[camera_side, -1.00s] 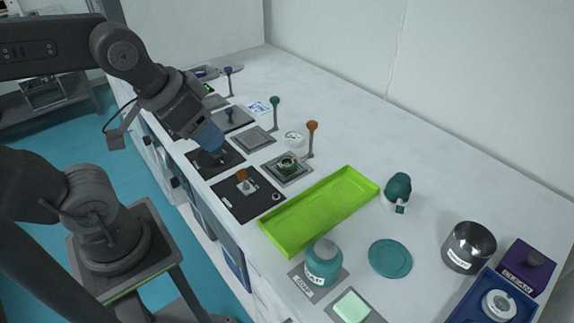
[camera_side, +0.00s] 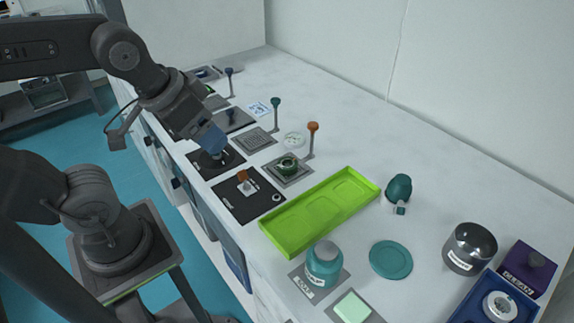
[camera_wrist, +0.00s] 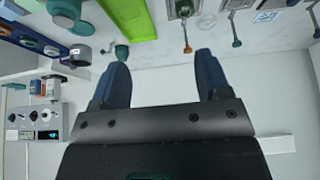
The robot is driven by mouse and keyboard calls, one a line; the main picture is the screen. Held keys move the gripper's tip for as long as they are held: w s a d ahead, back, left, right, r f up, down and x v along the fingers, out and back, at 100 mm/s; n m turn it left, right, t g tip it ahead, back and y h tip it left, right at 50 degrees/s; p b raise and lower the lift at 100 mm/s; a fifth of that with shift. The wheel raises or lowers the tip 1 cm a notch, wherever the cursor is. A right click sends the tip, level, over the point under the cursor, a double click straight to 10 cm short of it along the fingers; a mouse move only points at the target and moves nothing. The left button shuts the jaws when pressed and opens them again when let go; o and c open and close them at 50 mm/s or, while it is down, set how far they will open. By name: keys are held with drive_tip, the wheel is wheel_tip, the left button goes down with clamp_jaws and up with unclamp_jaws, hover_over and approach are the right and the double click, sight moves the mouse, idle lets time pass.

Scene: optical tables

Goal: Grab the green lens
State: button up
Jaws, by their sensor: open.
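A post with a round teal-green head (camera_side: 275,102), which looks like the green lens, stands upright between a blue-headed post and an orange-headed post in the side view. A dark green round piece (camera_side: 287,165) sits on a grey square plate nearer the green tray. My gripper (camera_side: 212,140) is over the dark plates at the table's front edge, left of and apart from the green-headed post. In the wrist view my gripper (camera_wrist: 162,62) has its blue fingers wide apart with nothing between them.
An orange-headed post (camera_side: 312,128) and a blue-headed post (camera_side: 228,72) flank the green-headed one. A lime tray (camera_side: 325,204), a teal jar (camera_side: 323,264) and a metal pot (camera_side: 468,247) stand to the right. The white table towards the wall is clear.

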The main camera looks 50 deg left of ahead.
drive_tip(key=shift+o, duration=1.4)
drive_tip(key=n+g, duration=0.6)
drive_tip(key=n, duration=1)
hover_over(287, 162)
wheel_tip(287, 162, down, 9)
drive_tip(key=f, duration=0.8)
drive_tip(key=shift+a, duration=0.2)
drive_tip(key=shift+d+f, duration=0.15)
drive_tip(key=shift+f, duration=1.4)
drive_tip(key=shift+d+f, duration=0.1)
drive_tip(key=shift+f, duration=1.45)
